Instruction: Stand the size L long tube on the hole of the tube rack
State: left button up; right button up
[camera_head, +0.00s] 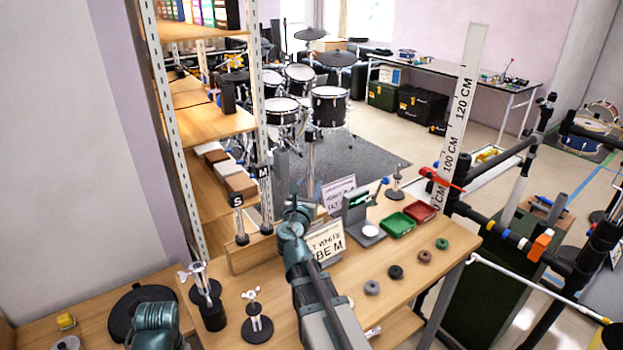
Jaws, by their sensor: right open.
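The tube rack (243,261) is a wooden block on the table, left of my right arm. Two upright tubes stand on it, one with a black S label (239,218) and one with a black M label (265,198). A long metallic tube with a black top (311,158) stands upright just beyond my right gripper. Its size letter is not readable and its lower end is hidden, so I cannot tell what it rests on. My right gripper (299,203) is open beside the rack's right end. My left arm shows only at the bottom left; its gripper is not visible.
A scale (370,232), green tray (398,225) and red tray (420,211) are at the right back. Several small rings lie along the front right. Black stands (257,326) occupy the left; shelving (217,124) rises behind.

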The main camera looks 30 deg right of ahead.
jog(key=v, duration=0.7)
jog(key=shift+w, duration=0.1)
dwell(0.6)
